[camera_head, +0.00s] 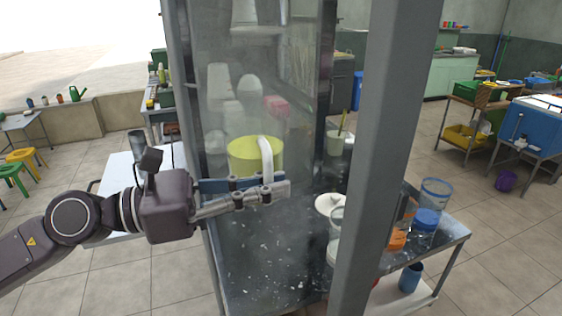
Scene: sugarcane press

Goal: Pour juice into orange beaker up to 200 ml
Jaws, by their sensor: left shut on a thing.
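My left gripper (277,190) reaches in from the left and is shut on the white handle of a yellow-green jug (240,155). The jug is held upright above the dark metal table (262,255), behind the gripper. Its contents cannot be made out. An orange beaker (397,239) stands at the right part of the table, partly hidden behind a grey post. A clear beaker with blue markings (427,218) stands just right of it. My right gripper is not in view.
A thick grey post (383,130) stands between the jug and the orange beaker. A clear panel is behind the jug. A white round lid-like piece (328,203) and a clear vessel (335,222) are near the table's middle. The table's front left is clear apart from small scraps.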

